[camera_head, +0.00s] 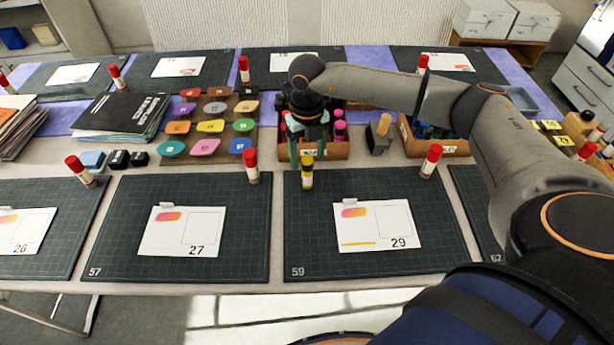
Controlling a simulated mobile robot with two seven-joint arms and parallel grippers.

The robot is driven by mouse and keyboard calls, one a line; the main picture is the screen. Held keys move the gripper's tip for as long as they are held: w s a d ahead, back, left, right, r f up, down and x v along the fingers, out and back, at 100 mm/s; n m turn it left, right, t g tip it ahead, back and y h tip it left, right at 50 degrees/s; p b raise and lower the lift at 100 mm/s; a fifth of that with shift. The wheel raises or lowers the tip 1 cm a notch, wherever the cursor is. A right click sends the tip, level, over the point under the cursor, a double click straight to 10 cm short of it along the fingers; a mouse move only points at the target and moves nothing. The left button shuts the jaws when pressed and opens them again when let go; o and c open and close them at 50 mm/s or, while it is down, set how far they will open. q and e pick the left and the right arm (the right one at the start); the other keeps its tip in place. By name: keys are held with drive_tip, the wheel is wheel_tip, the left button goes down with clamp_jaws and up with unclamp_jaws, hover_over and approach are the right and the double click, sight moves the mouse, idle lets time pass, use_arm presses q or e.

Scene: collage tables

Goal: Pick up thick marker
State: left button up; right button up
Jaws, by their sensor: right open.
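My right gripper (307,148) reaches in from the right and points down at the front of a brown box (313,154) at mid-table. Its greenish fingers are apart, with nothing seen held between them. A thick yellow marker with dark bands (307,174) stands upright on the dark mat numbered 59, just in front of the box and just below the fingertips in the picture. I cannot tell whether the fingers touch it. Pink-capped markers (340,126) stand in the box to the right of the gripper, which hides part of the box's contents. My left gripper is not in view.
Red-and-white sticks stand near the yellow marker, left (251,166) and right (431,161). Card 29 (376,226) lies in front. A tray of coloured pieces (209,125) is left of the box; a small block with a wooden top (381,133) is right.

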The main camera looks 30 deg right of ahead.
sight(307, 171)
wheel_tip(307, 171, down, 5)
drive_tip(key=shift+s+f+p, duration=0.15)
drive_tip(key=shift+p, duration=0.2)
drive_tip(key=shift+a, duration=0.1)
drive_tip(key=c, duration=0.9)
